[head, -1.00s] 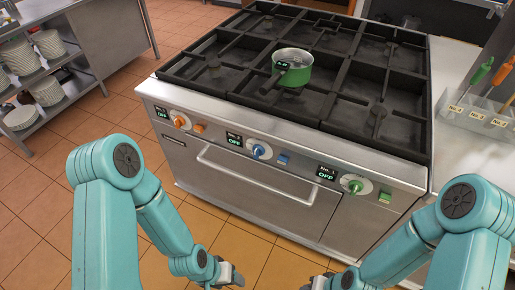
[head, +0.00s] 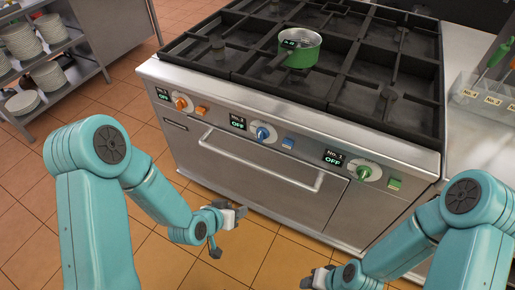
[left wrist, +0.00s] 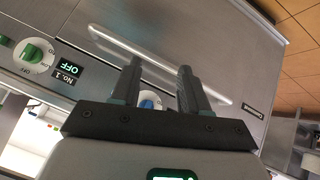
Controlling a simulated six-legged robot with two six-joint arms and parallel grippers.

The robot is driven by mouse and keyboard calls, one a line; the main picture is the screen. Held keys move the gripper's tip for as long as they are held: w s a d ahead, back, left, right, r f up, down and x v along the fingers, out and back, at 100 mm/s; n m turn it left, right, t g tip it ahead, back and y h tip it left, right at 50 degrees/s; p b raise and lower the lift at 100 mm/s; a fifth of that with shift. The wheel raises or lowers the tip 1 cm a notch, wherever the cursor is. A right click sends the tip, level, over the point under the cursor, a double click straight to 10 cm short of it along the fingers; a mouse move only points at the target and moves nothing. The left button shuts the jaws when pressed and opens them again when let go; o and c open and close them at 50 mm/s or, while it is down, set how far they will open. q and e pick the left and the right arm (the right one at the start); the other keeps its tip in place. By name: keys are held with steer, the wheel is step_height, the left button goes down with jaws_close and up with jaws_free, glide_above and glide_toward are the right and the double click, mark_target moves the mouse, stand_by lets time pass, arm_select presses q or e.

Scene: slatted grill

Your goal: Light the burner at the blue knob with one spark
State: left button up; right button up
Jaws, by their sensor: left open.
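The blue knob (head: 262,133) is in the middle of the range's front panel, with a display (head: 237,122) reading OFF on its left and a blue button (head: 288,142) on its right. My left gripper (head: 230,230) is open and empty, in front of the oven door and below the blue knob. In the left wrist view, the blue knob (left wrist: 150,98) shows partly between the open fingers (left wrist: 160,68), beyond them and not touched. My right gripper (head: 318,278) is low at the bottom edge, mostly out of frame; its jaws are unclear.
An orange knob (head: 181,103) and a green knob (head: 364,173) flank the blue one, both with OFF displays. The oven handle (head: 260,163) juts out below. A green saucepan (head: 298,53) stands on the black grates. Plates fill a shelf at left.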

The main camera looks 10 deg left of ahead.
arm_select(q)
steer(key=w+a+r+m+t+b, duration=0.1)
steer(key=w+m+t+b, duration=0.1)
steer(key=w+t+b, duration=0.5)
steer(key=m+t+h+b, duration=0.1)
steer(key=t+b, duration=0.1)
steer(key=b, duration=1.6)
glide_toward(259, 139)
steer(key=x, duration=0.8)
steer(key=shift+w+d+r, duration=0.1)
steer(key=shift+w+r, duration=0.05)
steer(key=shift+w, duration=0.25)
steer(key=shift+c, duration=0.3)
jaws_close()
